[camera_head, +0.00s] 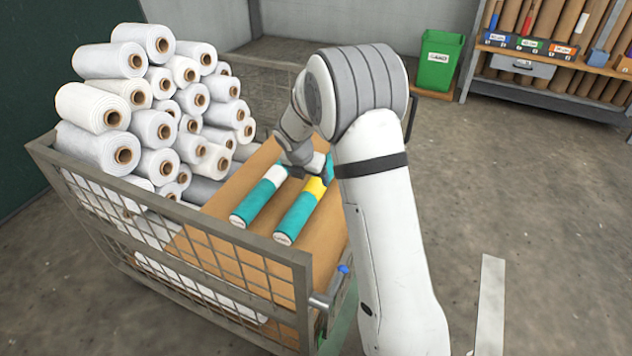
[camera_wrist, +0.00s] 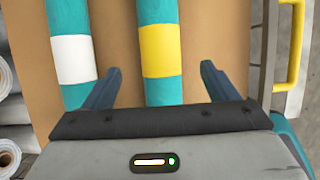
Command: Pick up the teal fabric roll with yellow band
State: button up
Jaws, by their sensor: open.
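The teal fabric roll with yellow band (camera_head: 297,217) lies on the brown board of the cart, partly hidden by my arm in the head view. Its yellow band (camera_wrist: 162,50) shows plainly in the wrist view. A teal roll with a white band (camera_head: 259,202) lies beside it on the left, also in the wrist view (camera_wrist: 73,59). My gripper (camera_wrist: 160,78) is open. In the wrist view its two fingers appear on either side of the yellow-banded roll, with gaps to it; the left finger appears close to the white-banded roll. I cannot tell the height of the fingertips above the board.
The wire-mesh cart (camera_head: 279,252) has a raised metal rim. White rolls (camera_head: 110,60) are piled at its left. A yellow handle (camera_wrist: 291,45) is at the right in the wrist view. A green bin (camera_head: 438,62) and shelf of rolls (camera_head: 545,68) stand behind.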

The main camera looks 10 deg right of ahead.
aim_at(312, 186)
jog(key=shift+a+b+x, duration=0.25)
jog(key=shift+b+x, duration=0.2)
jog(key=shift+x, duration=0.6)
jog(key=shift+w+d+f+b, duration=0.25)
jog(key=shift+f+b, duration=0.1)
jog(key=shift+f, duration=0.3)
jog(key=b+x, duration=0.2)
jog(key=x, duration=0.1)
jog(key=shift+s+f, duration=0.15)
jog(key=shift+f, duration=0.15)
jog(key=shift+w+d+f+b, duration=0.2)
jog(key=shift+f+b, duration=0.1)
jog(key=shift+f, duration=0.05)
jog(key=shift+r, duration=0.1)
jog(key=c, duration=1.2)
jog(key=shift+c, duration=0.7)
jog(key=shift+r, duration=0.1)
